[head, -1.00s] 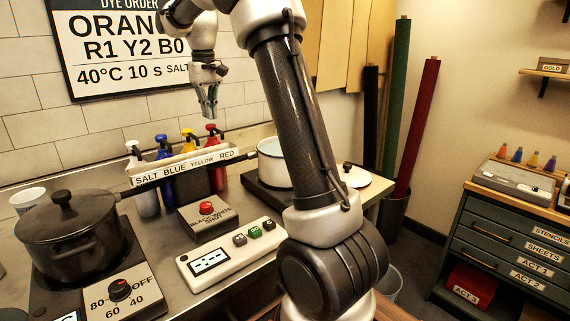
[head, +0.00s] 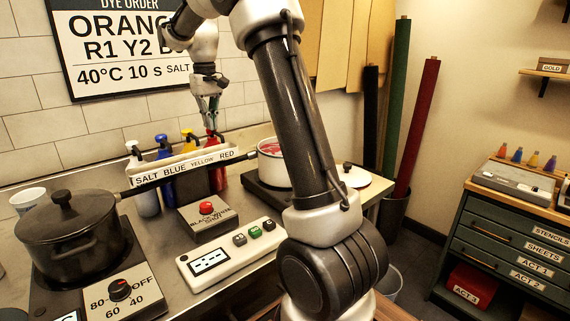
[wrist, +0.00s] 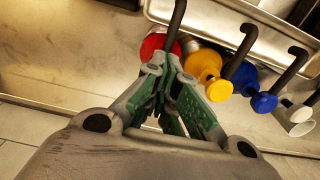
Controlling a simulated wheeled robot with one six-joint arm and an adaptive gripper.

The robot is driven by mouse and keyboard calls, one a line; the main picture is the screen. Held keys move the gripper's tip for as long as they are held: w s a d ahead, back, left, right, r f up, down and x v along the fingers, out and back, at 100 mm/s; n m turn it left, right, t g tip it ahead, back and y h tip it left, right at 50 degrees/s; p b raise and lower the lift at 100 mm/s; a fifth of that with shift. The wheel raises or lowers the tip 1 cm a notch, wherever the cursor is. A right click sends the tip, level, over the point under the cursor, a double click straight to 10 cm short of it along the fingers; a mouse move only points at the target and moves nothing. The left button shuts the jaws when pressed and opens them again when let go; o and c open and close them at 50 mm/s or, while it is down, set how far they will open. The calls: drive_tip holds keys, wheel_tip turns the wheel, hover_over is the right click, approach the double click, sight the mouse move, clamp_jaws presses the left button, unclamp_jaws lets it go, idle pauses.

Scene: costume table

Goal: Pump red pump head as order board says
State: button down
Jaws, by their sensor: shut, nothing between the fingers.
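The red pump bottle (head: 218,180) stands at the right end of the bottle row, behind the label strip. My gripper (head: 212,128) is shut and empty, pointing down over the red pump head, which it mostly hides in the head view. In the wrist view the shut fingers (wrist: 165,78) sit over the red pump head (wrist: 157,45); exact contact is hidden. The order board (head: 125,45) reads ORANGE, R1 Y2, 40°C 10 s SALT; my arm partly covers the B entry. The white pot (head: 270,165) at the right holds red liquid.
Yellow (head: 188,142), blue (head: 163,150) and white salt (head: 146,200) pump bottles stand left of red. A label strip (head: 180,170) runs in front. A box with a red button (head: 206,208), a control panel (head: 230,248) and a lidded dark pot (head: 68,235) stand nearer.

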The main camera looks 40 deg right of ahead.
drive_tip(key=shift+f, duration=0.1)
drive_tip(key=shift+r, duration=1.65)
wheel_tip(320, 180, up, 6)
idle(0.6)
